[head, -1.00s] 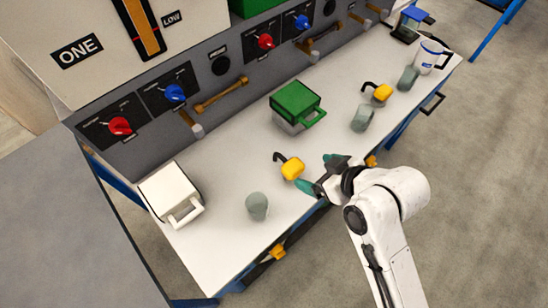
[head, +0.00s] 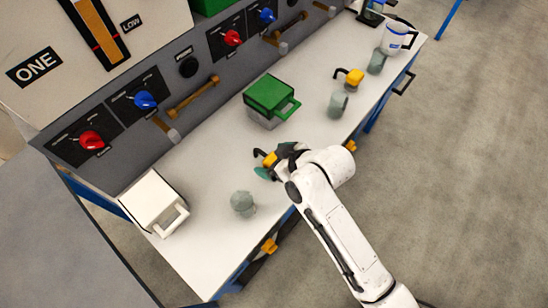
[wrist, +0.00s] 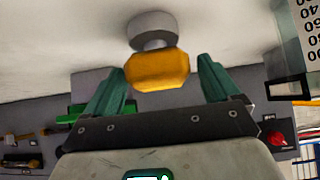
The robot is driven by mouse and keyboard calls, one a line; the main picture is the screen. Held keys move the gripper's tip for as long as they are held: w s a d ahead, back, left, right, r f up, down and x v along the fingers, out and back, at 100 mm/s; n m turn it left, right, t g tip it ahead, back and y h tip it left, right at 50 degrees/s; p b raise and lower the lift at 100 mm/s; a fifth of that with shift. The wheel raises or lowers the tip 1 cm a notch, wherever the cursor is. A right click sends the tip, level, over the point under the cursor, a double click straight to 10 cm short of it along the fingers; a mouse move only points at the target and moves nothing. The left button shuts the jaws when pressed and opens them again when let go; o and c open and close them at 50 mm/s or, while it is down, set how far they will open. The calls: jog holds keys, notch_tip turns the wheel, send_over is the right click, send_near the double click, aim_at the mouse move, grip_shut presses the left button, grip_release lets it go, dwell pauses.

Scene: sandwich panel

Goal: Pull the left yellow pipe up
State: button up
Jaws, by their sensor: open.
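The left yellow pipe (head: 269,159) stands on the white counter, a yellow block with a black hooked end. My gripper (head: 277,163) is at it in the head view and partly covers it. In the wrist view the yellow block (wrist: 157,72) and its round grey base (wrist: 151,30) show in front of my gripper (wrist: 161,78). The black hook is hidden in the wrist view. The right yellow pipe (head: 354,76) stands farther up the counter.
A grey cup (head: 242,203) stands left of my gripper, and a white handled box (head: 153,203) is beyond it. A green handled box (head: 270,98) is behind the pipe. Another grey cup (head: 337,104) and a white mug (head: 396,39) stand to the right. The control panel (head: 125,115) rises behind.

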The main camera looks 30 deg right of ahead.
jog(key=c, duration=1.4)
notch_tip(320, 180, up, 9)
jog(key=p, duration=0.8)
jog(key=shift+r, duration=0.1)
jog(key=shift+w, duration=0.1)
jog(key=o, duration=1.1)
jog(key=shift+r, duration=0.1)
jog(key=o, duration=0.3)
